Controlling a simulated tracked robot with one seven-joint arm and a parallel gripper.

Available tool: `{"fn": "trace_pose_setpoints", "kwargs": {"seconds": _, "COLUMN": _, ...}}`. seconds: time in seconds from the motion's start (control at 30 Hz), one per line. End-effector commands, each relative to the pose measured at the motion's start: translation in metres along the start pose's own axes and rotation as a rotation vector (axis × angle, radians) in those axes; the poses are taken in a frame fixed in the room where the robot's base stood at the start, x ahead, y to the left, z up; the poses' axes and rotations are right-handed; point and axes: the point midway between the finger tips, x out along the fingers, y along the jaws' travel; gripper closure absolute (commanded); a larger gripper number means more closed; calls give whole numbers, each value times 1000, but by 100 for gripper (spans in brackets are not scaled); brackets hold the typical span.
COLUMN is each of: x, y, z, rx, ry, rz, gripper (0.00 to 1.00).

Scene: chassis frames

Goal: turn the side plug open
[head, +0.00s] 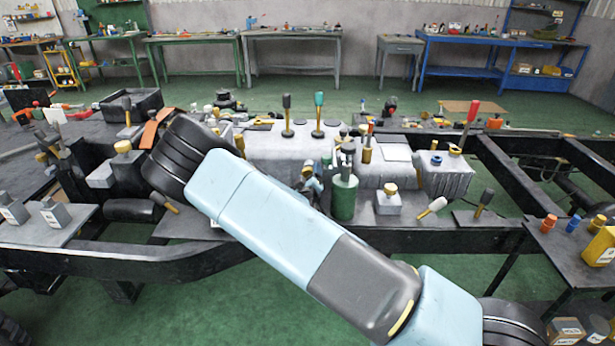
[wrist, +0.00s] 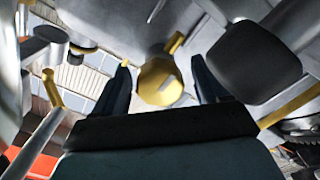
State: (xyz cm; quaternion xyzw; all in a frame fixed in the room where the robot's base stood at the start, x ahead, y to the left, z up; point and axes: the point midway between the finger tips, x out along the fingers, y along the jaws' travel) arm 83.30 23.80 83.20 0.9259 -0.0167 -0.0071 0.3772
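A yellow round plug (wrist: 160,82) with a pale mark on its face and a short yellow stub at its upper right shows in the wrist view. It sits on the underside or side of a grey casing (wrist: 140,25). My gripper (wrist: 160,88) is open, with one dark finger on each side of the plug. Gaps show between the plug and both fingers, so I see no contact. In the head view my arm crosses the middle, and I cannot make out the gripper or this plug clearly there.
In the wrist view a dark rounded block (wrist: 260,62) is close on the right, and a yellow-ended lever (wrist: 52,88) is on the left. In the head view a green cylinder (head: 344,197) and a grey block (head: 445,178) stand on the black chassis frame (head: 130,262).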

Motion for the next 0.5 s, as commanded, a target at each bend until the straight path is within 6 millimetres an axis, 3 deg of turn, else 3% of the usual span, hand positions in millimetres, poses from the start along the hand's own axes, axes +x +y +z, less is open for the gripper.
{"fn": "trace_pose_setpoints", "kwargs": {"seconds": 0.07, "x": 0, "y": 0, "z": 0, "rx": 0, "ry": 0, "rz": 0, "gripper": 34}}
{"fn": "trace_pose_setpoints", "kwargs": {"seconds": 0.5, "x": -1, "y": -1, "z": 0, "rx": 0, "ry": 0, "rz": -1, "gripper": 76}}
